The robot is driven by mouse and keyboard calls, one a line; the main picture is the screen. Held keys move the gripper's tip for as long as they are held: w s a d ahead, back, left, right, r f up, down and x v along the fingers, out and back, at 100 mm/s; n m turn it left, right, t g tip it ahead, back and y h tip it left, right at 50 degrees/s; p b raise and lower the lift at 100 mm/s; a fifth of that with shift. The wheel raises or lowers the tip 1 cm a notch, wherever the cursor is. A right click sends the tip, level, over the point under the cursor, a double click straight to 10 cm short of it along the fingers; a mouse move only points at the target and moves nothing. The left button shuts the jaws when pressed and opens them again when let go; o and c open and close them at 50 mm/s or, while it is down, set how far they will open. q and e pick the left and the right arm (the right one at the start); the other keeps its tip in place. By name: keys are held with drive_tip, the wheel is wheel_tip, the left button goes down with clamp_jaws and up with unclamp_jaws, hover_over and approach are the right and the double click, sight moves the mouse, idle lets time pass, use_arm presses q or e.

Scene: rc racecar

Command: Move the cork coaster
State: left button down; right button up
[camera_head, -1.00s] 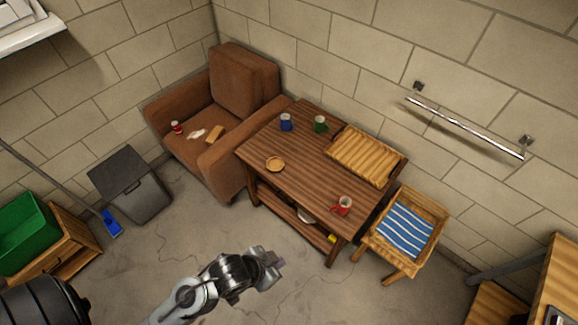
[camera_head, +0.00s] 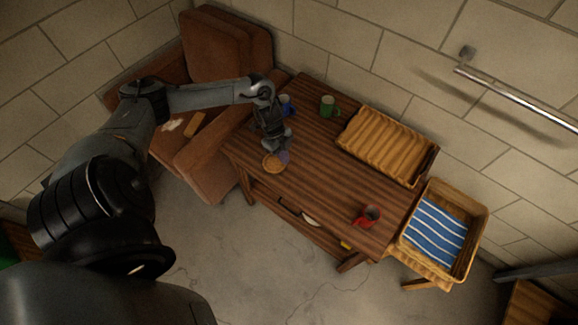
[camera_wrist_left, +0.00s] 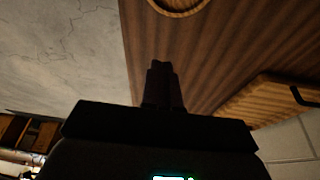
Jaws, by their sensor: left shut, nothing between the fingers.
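The cork coaster (camera_head: 271,164) is a round tan disc lying near the left front edge of the dark wooden table (camera_head: 318,170). My left gripper (camera_head: 283,156) is shut and empty, pointing down close to the coaster and overlapping its right side in the head view. In the left wrist view the shut fingers (camera_wrist_left: 160,72) show dark over the tabletop. The coaster's rim (camera_wrist_left: 180,6) shows at the top edge, ahead of the fingertips and apart from them in the picture. I cannot tell the fingers' height over the table. My right gripper is not in view.
A brown armchair (camera_head: 222,48) stands left; a stool with a blue striped cloth (camera_head: 437,232) stands right.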

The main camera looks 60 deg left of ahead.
sight(288, 173)
use_arm(q)
drive_tip(key=x, duration=0.6)
drive_tip(key=w+x, duration=0.1)
drive_tip(key=x, duration=0.2)
drive_tip(key=shift+d+f+b, duration=0.1)
drive_tip(key=shift+d+b, duration=0.1)
drive_tip(key=shift+b, duration=0.15)
drive_tip(key=shift+a+f, duration=0.2)
drive_tip(key=shift+a, duration=0.1)
drive_tip(key=a, duration=0.1)
drive_tip(key=s+a, duration=0.1)
drive_tip(key=shift+s+a, duration=0.1)
drive_tip(key=shift+a, duration=0.45)
